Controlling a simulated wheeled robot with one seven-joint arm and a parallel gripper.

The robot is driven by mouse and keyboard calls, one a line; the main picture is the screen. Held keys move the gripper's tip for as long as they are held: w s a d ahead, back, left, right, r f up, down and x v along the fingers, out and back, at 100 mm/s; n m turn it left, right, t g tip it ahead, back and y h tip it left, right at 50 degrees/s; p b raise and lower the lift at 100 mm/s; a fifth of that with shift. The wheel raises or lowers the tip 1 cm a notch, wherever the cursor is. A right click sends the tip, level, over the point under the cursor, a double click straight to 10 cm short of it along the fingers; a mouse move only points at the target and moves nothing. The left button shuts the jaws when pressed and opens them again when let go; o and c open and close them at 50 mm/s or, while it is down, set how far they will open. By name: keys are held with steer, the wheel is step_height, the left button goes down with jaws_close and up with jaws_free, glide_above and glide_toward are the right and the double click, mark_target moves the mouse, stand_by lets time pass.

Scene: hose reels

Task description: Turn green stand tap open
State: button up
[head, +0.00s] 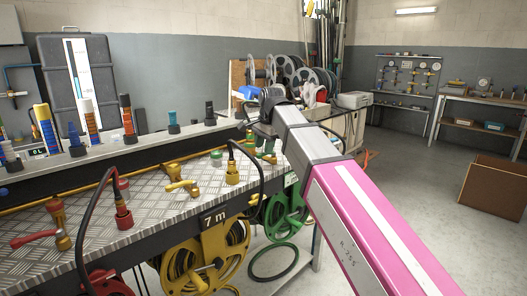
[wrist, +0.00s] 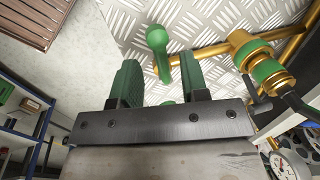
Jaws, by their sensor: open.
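The green stand tap shows in the wrist view as a green lever handle (wrist: 157,42) with a brass pipe (wrist: 205,48) beside it. My gripper (wrist: 160,75) is open, with its two green fingers on either side of the lever's lower end. I cannot tell whether either finger touches the lever. In the head view the green tap (head: 250,143) stands at the right end of the metal-plate bench, partly hidden by my gripper (head: 258,126) and arm above it.
A brass fitting with green bands (wrist: 266,68) and a black hose stands right of the lever. On the bench (head: 150,190) are a yellow tap (head: 182,186) and a red tap (head: 42,236). Yellow (head: 222,255) and green hose reels (head: 284,215) hang below.

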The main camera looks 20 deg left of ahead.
steer(key=shift+x, duration=1.1)
steer(key=shift+c, duration=0.3)
jaws_close()
